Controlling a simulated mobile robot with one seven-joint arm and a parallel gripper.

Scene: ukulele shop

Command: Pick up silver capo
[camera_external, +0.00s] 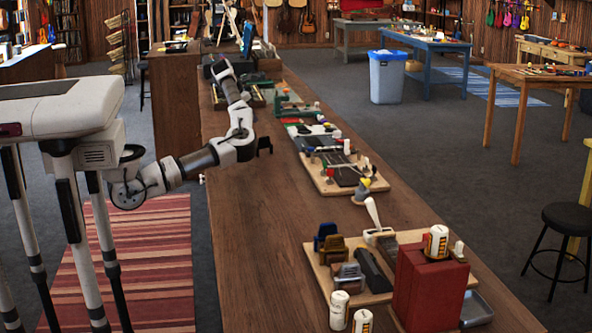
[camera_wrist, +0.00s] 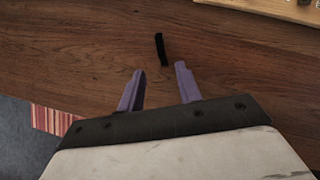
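In the wrist view my gripper (camera_wrist: 160,78) is open, with its two purple fingers apart and nothing between them. A thin, dark, upright-looking piece (camera_wrist: 160,49) lies on the wooden bench just beyond the fingertips, roughly in line with the gap. It looks black rather than silver here, and I cannot tell for sure that it is the capo. In the external view my arm reaches over the bench's left edge. A small dark bracket shape (camera_external: 265,146) shows beside the arm; I cannot tell whether it is this piece or part of my gripper.
The long wooden bench (camera_external: 250,230) is bare around the arm. A board (camera_external: 328,185) with several tools lies to its right. Nearer the camera are a red box (camera_external: 430,287) and white bottles (camera_external: 339,310). A striped rug (camera_external: 140,265) lies left of the bench.

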